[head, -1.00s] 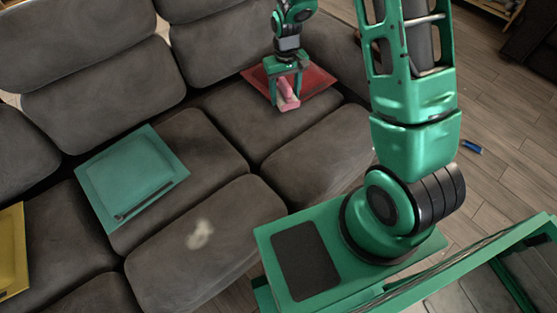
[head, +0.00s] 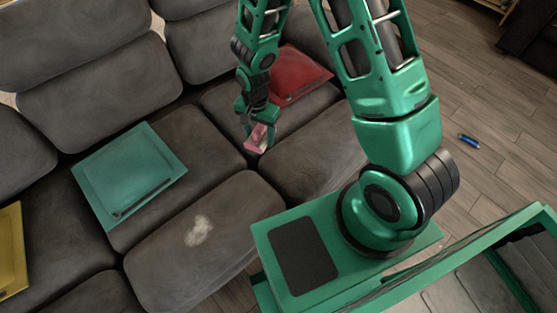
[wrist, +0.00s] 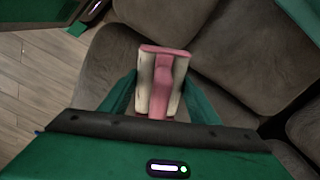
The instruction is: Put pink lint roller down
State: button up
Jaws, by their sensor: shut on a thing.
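The pink lint roller (head: 258,140) is pink with pale cream sides. My gripper (head: 256,124) is shut on it and holds it near the front edge of the dark grey sofa (head: 185,135), by the gap between two seat cushions. In the wrist view the pink lint roller (wrist: 160,80) sits between the two green fingers of my gripper (wrist: 160,95), with grey sofa cushion behind it. I cannot tell how far it is from the cushion.
A red pillow (head: 300,75) lies on the seat behind my arm. A teal pillow (head: 130,170) lies on the seat to the left, and a yellow pillow (head: 12,250) at the left edge. A pale patch (head: 199,231) marks the front cushion. A blue object (head: 469,140) lies on the wooden floor.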

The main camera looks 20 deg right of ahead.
jog(key=s+a+f+m, duration=0.3)
jog(key=s+a+m, duration=0.1)
jog(key=s, duration=0.1)
send_over(278, 161)
jog(key=shift+m, duration=0.4)
notch_tip(278, 161, down, 7)
jog(key=shift+r, duration=0.1)
jog(key=shift+f, duration=2.1)
jog(key=o, duration=1.4)
jog(key=shift+f, duration=0.1)
